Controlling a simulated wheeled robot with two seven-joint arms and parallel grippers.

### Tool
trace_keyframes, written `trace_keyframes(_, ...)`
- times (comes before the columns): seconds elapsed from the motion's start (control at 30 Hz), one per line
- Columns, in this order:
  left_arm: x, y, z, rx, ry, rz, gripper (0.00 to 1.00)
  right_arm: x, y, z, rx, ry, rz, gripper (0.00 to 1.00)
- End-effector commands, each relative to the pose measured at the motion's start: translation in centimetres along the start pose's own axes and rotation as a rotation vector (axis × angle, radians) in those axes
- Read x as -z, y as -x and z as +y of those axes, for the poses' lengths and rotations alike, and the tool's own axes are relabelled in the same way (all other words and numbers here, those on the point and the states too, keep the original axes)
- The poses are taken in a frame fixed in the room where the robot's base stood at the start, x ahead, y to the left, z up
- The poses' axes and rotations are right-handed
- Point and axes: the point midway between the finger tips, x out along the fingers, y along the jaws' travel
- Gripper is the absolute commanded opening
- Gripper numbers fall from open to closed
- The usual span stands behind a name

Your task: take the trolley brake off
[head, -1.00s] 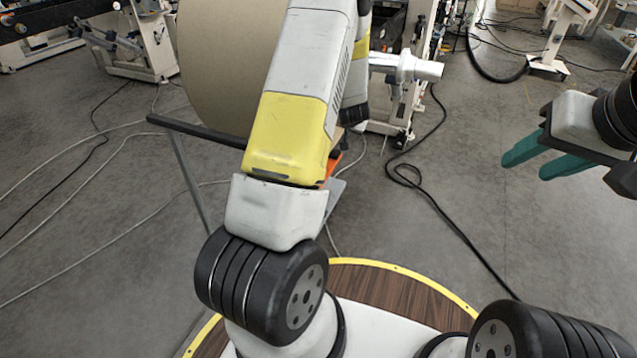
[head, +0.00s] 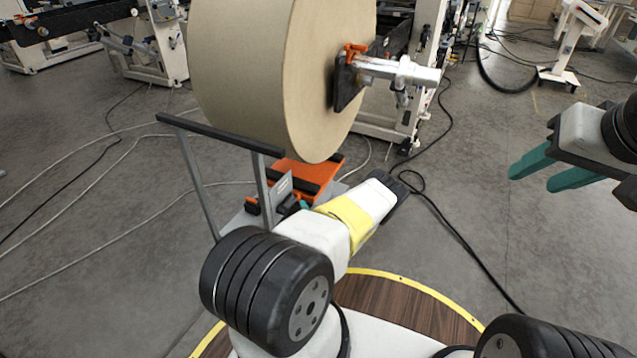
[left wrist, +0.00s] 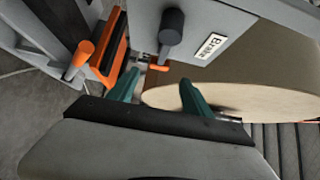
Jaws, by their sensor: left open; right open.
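The trolley's grey frame with a black push bar (head: 220,133) stands in front of me, with an orange cradle (head: 325,172). In the left wrist view a grey panel (left wrist: 265,20) carries a label reading "Brake" (left wrist: 210,46). A lever with a black knob (left wrist: 172,24) sits beside the label. My left gripper (left wrist: 158,78) is open, its two green fingers pointing toward the panel, apart from the lever. In the head view my left arm hides most of that gripper. My right gripper (head: 534,178) is open and empty at the right, above the floor.
A large brown paper roll (head: 270,70) stands over the trolley, with a metal shaft (head: 400,72) at its core. Cables (head: 445,220) cross the floor. Floor at the right is open.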

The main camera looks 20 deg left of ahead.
Motion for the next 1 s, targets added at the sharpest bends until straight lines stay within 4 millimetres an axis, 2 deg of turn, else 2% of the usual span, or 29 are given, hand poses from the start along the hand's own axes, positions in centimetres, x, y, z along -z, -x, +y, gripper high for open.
trace_keyframes(0.17,-0.2,-1.4,0.1,0.009,-0.007,0.002,0.58,0.0,0.0,0.0,0.0,0.0,0.0,0.44)
trace_keyframes(0.4,-0.2,-5.3,0.0,0.008,-0.005,0.001,0.58,0.0,0.0,0.0,0.0,0.0,0.0,0.44)
trace_keyframes(0.53,-0.1,-6.8,0.0,0.007,-0.005,0.002,0.58,0.0,0.0,0.0,0.0,0.0,0.0,0.44)
trace_keyframes(0.7,-0.1,-7.6,0.1,0.006,-0.006,0.002,0.58,0.0,0.0,0.0,0.0,0.0,0.0,0.44)
trace_keyframes(0.9,-0.1,-7.7,0.1,0.005,-0.006,0.003,0.58,0.0,0.0,0.0,0.0,0.0,0.0,0.44)
trace_keyframes(0.93,-0.1,-7.7,0.1,0.005,-0.006,0.003,0.56,0.0,0.0,0.0,0.0,0.0,0.0,0.44)
trace_keyframes(1.0,-0.1,-7.6,0.1,0.005,-0.006,0.003,0.42,0.0,0.0,0.0,0.0,0.0,0.0,0.44)
